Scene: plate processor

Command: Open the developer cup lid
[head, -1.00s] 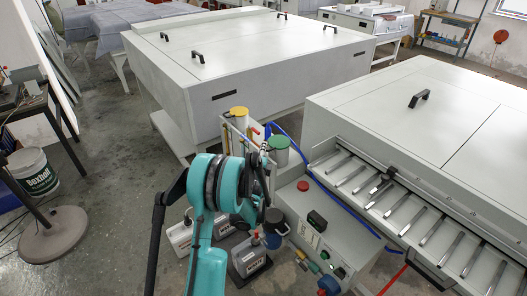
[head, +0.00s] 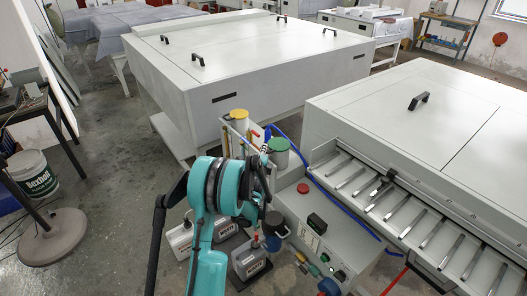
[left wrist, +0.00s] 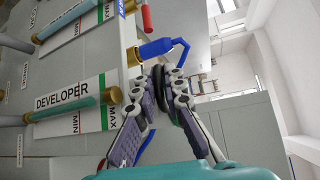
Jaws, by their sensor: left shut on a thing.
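The developer cup with its green lid (head: 278,145) stands at the near corner of the machine, beside a cup with a yellow lid (head: 239,113). My left gripper (head: 264,158) is at the left side of the green lid; its fingertips are hard to make out there. In the left wrist view my left gripper (left wrist: 168,82) is shut on a dark, green-tinged disc seen edge-on, which looks like the lid. Most of the disc is hidden by the fingers. The developer label (left wrist: 75,102) with MIN and MAX marks shows to the left. My right gripper is not in view.
A control box (head: 318,228) with a red button is to the right. A blue tap (left wrist: 155,48) and pipes are close to the fingers. A large processor with a roller tray (head: 385,190) fills the right side.

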